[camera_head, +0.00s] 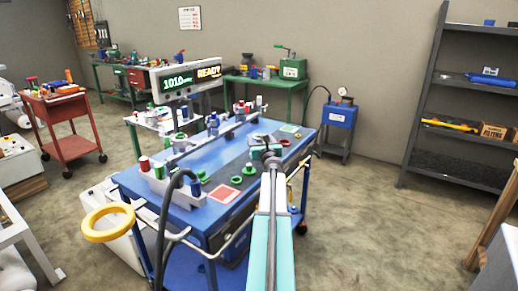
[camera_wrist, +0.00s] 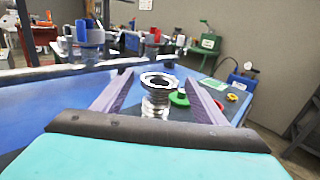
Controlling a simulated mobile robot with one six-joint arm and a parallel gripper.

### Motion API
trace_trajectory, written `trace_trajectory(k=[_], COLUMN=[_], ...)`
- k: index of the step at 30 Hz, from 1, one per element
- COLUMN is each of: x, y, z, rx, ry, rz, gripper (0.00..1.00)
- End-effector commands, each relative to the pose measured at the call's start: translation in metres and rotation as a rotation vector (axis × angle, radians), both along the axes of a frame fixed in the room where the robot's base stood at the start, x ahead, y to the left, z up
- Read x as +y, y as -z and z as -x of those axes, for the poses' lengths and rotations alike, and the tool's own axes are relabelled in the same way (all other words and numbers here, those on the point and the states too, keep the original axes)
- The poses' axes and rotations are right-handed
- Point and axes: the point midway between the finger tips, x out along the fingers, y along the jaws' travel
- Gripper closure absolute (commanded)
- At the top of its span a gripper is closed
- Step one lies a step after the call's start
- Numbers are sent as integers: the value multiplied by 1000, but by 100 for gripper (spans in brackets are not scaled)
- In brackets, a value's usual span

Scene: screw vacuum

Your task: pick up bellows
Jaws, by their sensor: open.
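The bellows (camera_wrist: 156,104) is a silvery ribbed tube with a dark-rimmed ring flange on top, upright on the blue table (camera_wrist: 75,98) in the wrist view. My gripper (camera_wrist: 159,78) is open, its two purple-grey fingers pointing forward, one on each side of the bellows in the picture. I see no contact between the fingers and the bellows. The bellows' lower end is hidden behind my gripper's body. In the head view my gripper (camera_head: 268,152) is over the right part of the blue table (camera_head: 190,218); the bellows cannot be made out clearly there.
A green flanged part (camera_wrist: 179,98) lies just right of the bellows, near the right finger. Red and green parts, including a red square (camera_head: 223,194), lie on the table. White fixtures (camera_head: 172,187) stand along its left side. A yellow ring (camera_head: 108,222) is at the front left corner.

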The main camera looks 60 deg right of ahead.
Motion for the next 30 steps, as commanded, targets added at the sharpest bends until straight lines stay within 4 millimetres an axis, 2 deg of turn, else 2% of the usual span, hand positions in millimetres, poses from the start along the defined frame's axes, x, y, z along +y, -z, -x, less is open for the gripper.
trace_trajectory(k=[10,30], x=[-3,-37], y=[0,0], z=[-2,-34], rx=[0,1], ry=[1,2], rz=[0,1], gripper=[34,34])
